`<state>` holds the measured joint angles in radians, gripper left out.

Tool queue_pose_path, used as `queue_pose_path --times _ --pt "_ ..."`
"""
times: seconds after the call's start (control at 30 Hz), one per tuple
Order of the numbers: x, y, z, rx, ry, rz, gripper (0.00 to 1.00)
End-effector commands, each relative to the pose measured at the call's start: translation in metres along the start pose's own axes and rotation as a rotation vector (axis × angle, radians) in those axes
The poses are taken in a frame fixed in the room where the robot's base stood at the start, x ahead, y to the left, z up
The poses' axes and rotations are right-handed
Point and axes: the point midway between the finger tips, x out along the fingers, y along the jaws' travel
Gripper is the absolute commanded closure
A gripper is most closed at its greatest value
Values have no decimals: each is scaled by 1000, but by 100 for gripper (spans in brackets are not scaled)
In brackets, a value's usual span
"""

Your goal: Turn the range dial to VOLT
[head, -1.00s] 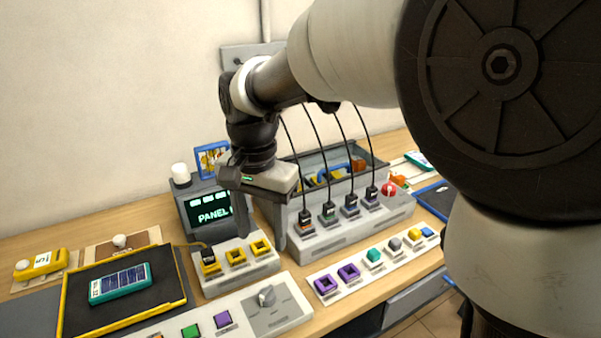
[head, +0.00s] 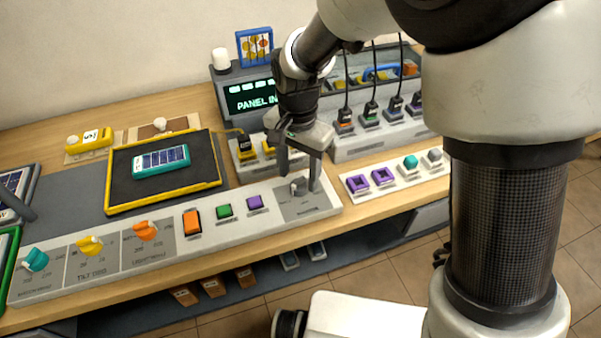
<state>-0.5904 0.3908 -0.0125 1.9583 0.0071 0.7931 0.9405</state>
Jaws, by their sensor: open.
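The range dial (head: 298,187) is a grey knob on a grey plate (head: 318,211) at the right end of the long white control panel (head: 250,225). The printing around the dial is too small to read, so I cannot tell which mark it points to. My gripper (head: 299,182) points down over this plate, with its two fingers apart on either side of the dial. I cannot tell whether either finger touches it. The gripper is open and holds nothing.
The same panel carries a purple button (head: 255,202), a green button (head: 224,210), an orange switch (head: 192,222) and orange, yellow and teal knobs. A yellow-edged tray (head: 221,168) holds a solar panel (head: 161,161). Purple square sockets (head: 383,177) stand close right.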

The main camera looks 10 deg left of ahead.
Motion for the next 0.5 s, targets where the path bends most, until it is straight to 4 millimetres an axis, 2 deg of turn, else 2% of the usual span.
queue_pose_path --times 0.1,0.2,0.5 --pt "16 0 0 0 -2 2 49" --pt "22 0 0 0 0 0 49" --pt "24 0 0 0 0 0 49"
